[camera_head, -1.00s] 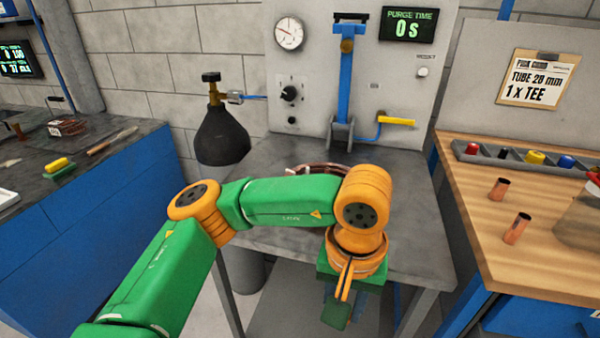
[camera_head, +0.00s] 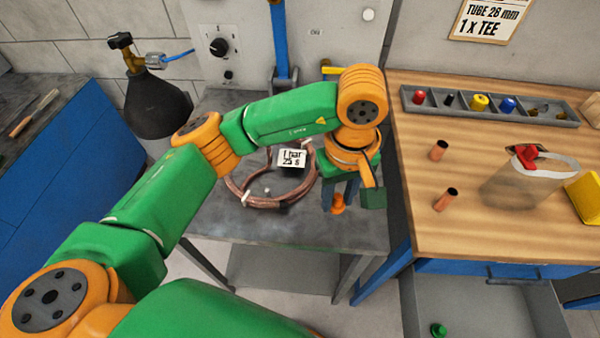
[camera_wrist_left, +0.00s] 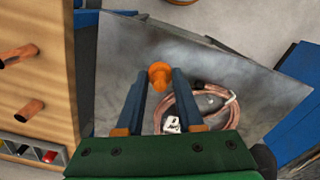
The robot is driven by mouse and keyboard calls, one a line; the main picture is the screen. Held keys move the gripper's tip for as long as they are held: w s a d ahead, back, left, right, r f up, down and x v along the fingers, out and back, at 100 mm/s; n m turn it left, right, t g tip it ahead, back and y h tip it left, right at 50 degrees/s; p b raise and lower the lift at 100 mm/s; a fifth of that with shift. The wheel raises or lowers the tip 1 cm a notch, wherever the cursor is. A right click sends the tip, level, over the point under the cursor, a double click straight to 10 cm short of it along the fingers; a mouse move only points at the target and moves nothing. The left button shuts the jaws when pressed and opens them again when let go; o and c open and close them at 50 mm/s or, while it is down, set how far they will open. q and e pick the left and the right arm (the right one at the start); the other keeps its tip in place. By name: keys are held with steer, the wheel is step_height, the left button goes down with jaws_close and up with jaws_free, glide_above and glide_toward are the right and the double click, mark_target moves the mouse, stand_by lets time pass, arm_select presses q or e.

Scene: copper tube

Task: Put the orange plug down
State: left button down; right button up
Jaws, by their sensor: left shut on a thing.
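My left gripper (camera_head: 341,196) points down over the right part of the grey steel table (camera_head: 335,232). Its blue fingers are shut on the orange plug (camera_head: 338,205), which sticks out below the fingertips. In the left wrist view the plug (camera_wrist_left: 159,73) sits between the fingertips. I cannot tell whether the plug touches the table. My right gripper is in neither view.
A copper tube coil (camera_head: 236,188) with a white "1 bar 25 s" tag (camera_head: 291,158) lies left of the gripper. A wooden bench (camera_head: 420,225) at right holds two copper pieces (camera_head: 446,200), a parts tray (camera_head: 490,112) and a clear bag (camera_head: 522,185). The table's front right is bare.

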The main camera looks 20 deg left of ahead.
arm_select(q)
steer(key=a+f, duration=0.1)
steer(key=a, duration=0.2)
steer(key=p, duration=0.2)
glide_above(307, 205)
step_height(307, 205, down, 6)
steer(key=shift+w+f, duration=0.1)
steer(key=shift+w, duration=0.05)
steer(key=shift+s+f+p, duration=0.2)
steer(key=shift+f+p, duration=0.15)
steer(key=shift+f, duration=0.3)
steer(key=shift+s+f+p, duration=0.15)
steer(key=shift+f+p, duration=0.15)
steer(key=shift+f, duration=0.45)
steer(key=shift+w+f, duration=0.15)
steer(key=shift+w, duration=0.1)
steer(key=c, duration=0.5)
jaws_free()
steer(key=shift+w, duration=0.1)
steer(key=shift+c, duration=0.2)
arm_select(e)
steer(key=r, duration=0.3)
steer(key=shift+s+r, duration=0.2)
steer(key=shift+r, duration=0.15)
